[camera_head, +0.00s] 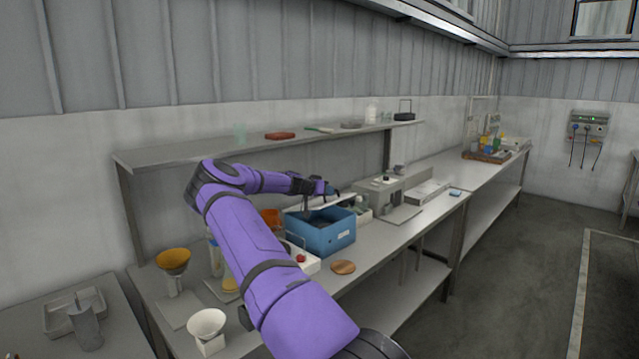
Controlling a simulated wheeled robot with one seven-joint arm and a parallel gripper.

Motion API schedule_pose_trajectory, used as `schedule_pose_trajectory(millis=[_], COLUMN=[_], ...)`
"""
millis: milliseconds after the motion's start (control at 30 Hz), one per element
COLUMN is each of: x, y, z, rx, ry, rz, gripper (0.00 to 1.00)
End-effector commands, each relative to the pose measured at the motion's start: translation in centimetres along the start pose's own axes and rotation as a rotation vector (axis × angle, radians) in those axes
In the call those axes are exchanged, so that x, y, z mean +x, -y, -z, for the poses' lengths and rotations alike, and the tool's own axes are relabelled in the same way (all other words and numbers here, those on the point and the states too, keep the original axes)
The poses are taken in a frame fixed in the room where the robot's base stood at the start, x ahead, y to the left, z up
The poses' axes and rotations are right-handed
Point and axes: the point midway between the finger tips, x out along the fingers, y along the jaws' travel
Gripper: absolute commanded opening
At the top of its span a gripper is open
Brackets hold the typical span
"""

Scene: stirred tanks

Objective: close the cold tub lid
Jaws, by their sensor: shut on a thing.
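My gripper (329,190) is above the tub at the lid's upper edge and is shut on the lid. The fingertips are small, and the exact grip is hard to make out. My purple arm reaches in from the lower front and hides part of the bench left of the tub.
A round wooden disc (343,267) lies in front of the tub. A grey instrument (385,187) stands to its right. A shelf (270,147) with small items runs above and behind. An orange funnel (173,260) and a white bowl (207,322) stand at left.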

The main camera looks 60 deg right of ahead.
Motion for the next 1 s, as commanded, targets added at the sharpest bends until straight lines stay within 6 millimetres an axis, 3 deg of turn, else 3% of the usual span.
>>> schedule_pose_trajectory(millis=[400, 967, 1000], x=[1.6, 2.0, 2.0], y=[-0.9, -1.1, -1.1], z=[-3.9, -4.4, -4.4], rx=[-0.012, -0.013, -0.013], ry=[0.001, 0.002, 0.002], rz=[-0.010, -0.013, -0.013], gripper=[0.00, 0.00, 0.13])
